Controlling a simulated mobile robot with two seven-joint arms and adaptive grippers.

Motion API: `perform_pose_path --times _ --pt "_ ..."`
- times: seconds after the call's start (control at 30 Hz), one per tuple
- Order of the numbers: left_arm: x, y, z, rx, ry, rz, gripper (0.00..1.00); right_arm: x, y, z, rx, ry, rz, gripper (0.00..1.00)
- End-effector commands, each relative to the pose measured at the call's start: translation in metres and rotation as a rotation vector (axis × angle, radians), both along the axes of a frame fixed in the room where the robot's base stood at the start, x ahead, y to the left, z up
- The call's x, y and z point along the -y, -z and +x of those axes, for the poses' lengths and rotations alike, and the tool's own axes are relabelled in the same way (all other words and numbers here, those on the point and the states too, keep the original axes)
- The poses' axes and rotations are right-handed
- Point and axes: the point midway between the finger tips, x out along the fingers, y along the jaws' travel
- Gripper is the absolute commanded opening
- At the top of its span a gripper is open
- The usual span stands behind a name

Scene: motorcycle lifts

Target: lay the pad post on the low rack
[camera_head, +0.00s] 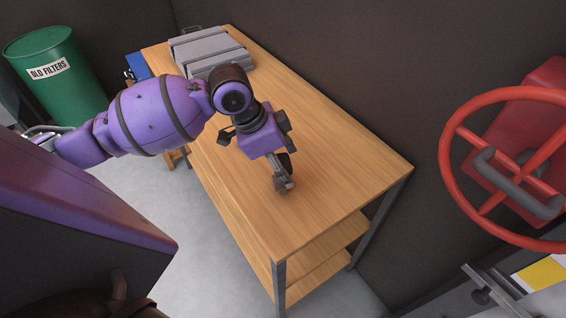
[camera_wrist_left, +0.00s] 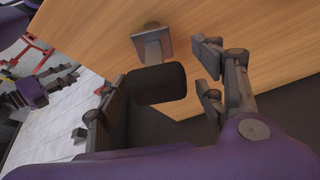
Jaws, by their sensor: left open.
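The pad post (camera_head: 282,182) stands on the wooden bench top near its front end, a small metal foot with a dark pad. In the left wrist view, its dark rounded pad (camera_wrist_left: 158,84) shows between the jaws, with its square metal plate (camera_wrist_left: 152,43) on the wood beyond. My left gripper (camera_head: 268,150) is open above and around the post's upper part; I cannot tell whether a finger touches it. A low grey ribbed rack (camera_head: 208,47) lies at the bench's far end. Purple and dark parts, seemingly my right gripper (camera_wrist_left: 62,76), show small in the left wrist view.
The wooden bench (camera_head: 345,165) has lower shelves and stands by a dark wall. Its top is clear between post and rack. A green drum (camera_head: 60,85) stands at left, a blue item (camera_head: 138,66) beside the bench, and a red handwheel (camera_head: 452,172) at right.

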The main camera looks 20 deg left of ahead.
Motion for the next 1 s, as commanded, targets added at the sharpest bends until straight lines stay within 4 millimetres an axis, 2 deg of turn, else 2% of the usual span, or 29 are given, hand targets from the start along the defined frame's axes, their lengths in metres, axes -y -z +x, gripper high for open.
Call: perform_pose_path --times 0.27,0.37,0.7,0.83,1.0 --pt "-0.002 -0.009 -0.001 0.002 0.000 0.001 0.63 -0.002 0.000 0.000 0.000 -0.002 0.002 0.40" --pt "-0.008 -0.023 -0.004 0.002 -0.002 0.003 0.63 -0.002 0.002 -0.002 -0.004 -0.002 0.002 0.40" --pt "-0.029 -0.090 -0.021 0.003 0.000 0.003 0.63 -0.001 0.000 0.000 0.001 -0.001 0.002 0.40" --pt "-0.034 -0.106 -0.025 0.001 -0.001 0.002 0.63 -0.001 0.000 0.001 0.002 0.000 0.001 0.40" --pt "-0.036 -0.114 -0.028 -0.001 0.001 0.000 0.63 0.000 0.000 0.001 0.002 0.001 0.000 0.40"
